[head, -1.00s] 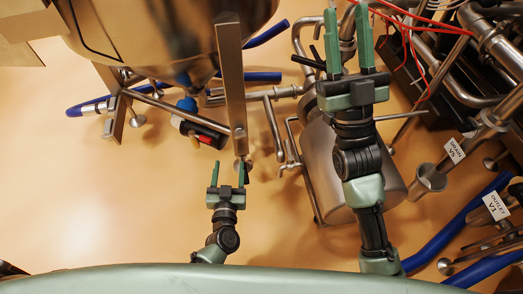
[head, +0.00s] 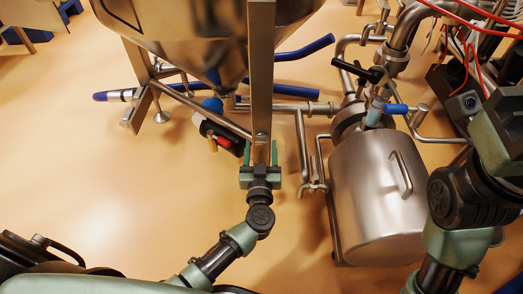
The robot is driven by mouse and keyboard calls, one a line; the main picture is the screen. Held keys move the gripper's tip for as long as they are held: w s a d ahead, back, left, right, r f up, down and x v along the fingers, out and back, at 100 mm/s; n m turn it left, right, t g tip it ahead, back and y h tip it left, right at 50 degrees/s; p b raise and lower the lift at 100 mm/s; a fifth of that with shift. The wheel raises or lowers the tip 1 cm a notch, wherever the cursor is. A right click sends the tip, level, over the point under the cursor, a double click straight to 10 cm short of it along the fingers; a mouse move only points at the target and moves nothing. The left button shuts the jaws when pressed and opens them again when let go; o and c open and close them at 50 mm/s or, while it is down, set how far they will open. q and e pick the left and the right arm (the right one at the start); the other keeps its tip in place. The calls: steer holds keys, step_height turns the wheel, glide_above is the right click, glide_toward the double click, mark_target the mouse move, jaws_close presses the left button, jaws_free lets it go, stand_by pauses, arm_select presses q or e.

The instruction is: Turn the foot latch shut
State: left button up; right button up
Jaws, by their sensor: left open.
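I cannot make out a foot latch for sure. The steel hopper (head: 205,30) stands at the top on metal legs, and its near leg (head: 261,70) runs down to my left gripper. My left gripper (head: 261,147) is open, one green finger on each side of the leg's lower end. The leg's foot is hidden by the gripper, and I cannot tell whether they touch. A black device with a red part (head: 222,138) sits just left of the gripper. My right arm is at the right edge, its fingers out of the picture.
A steel tank (head: 378,195) with a handle stands to the right of the left gripper, with steel pipes (head: 303,145) between. A black lever (head: 357,71) sits on the piping. A blue hose (head: 305,48) runs behind the leg. The floor at left is clear.

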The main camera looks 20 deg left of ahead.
arm_select(q)
steer(key=shift+w+a, duration=0.1)
steer(key=shift+w, duration=0.3)
jaws_close()
